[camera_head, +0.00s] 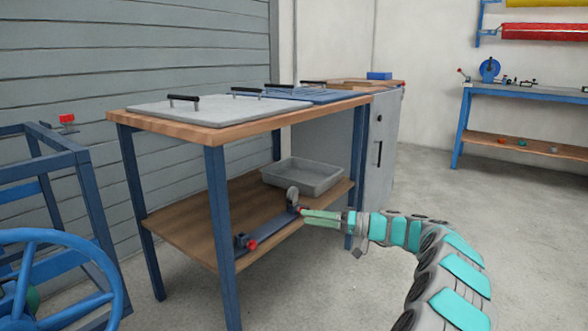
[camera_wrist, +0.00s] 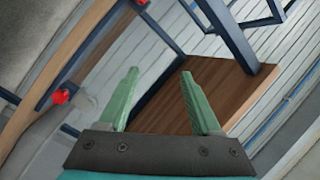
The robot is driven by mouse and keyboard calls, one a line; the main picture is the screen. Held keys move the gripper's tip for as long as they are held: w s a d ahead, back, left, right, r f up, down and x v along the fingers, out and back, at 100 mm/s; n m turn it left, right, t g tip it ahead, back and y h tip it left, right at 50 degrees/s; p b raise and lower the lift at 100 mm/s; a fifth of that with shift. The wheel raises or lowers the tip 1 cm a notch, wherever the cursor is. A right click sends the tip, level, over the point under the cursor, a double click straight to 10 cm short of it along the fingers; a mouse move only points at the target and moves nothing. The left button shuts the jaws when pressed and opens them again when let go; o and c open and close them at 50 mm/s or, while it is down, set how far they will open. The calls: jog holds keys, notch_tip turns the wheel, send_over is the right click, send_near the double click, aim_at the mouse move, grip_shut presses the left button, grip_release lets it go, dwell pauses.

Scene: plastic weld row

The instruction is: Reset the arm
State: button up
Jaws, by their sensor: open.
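My gripper (camera_head: 303,217) is at the end of my teal and grey arm, which reaches in from the lower right in the head view. Its green fingers are beside the right front part of the workbench, near the lower shelf (camera_head: 185,222). In the wrist view my gripper (camera_wrist: 162,85) shows two green fingers spread apart with nothing between them. Past the fingers, the wooden shelf (camera_wrist: 230,98) and blue frame parts show tilted.
A workbench (camera_head: 240,130) carries grey plates with black handles. A grey cabinet (camera_head: 378,140) stands behind. A blue handwheel (camera_head: 60,235) is at left. Floor at right is clear.

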jog(key=s+a+r+n+g+h, duration=0.1)
jog(key=s+a+r+g, duration=0.2)
jog(key=s+a, duration=0.35)
jog(key=s+a+r+g+h, duration=0.1)
jog(key=s+a+r+g, duration=0.25)
jog(key=s, duration=0.55)
jog(key=s+a+f+g+h, duration=0.1)
jog(key=s+h, duration=0.1)
jog(key=s, duration=0.5)
jog(key=s+a+f+h, duration=0.1)
jog(key=s+f+h, duration=0.1)
jog(key=s, duration=0.6)
jog(key=s+d+f+m+h, duration=0.3)
jog(key=s+d+f+h, duration=0.3)
jog(key=s+d, duration=0.6)
jog(key=s+d+f+m+h, duration=0.3)
jog(key=s+d+f+h, duration=0.2)
jog(key=s+d, duration=0.6)
notch_tip(320, 180, up, 14)
jog(key=s+a+p, duration=0.1)
jog(key=s+p, duration=0.1)
jog(key=p, duration=1.2)
jog(key=shift+s+a+t, duration=0.15)
jog(key=shift+s+t, duration=0.2)
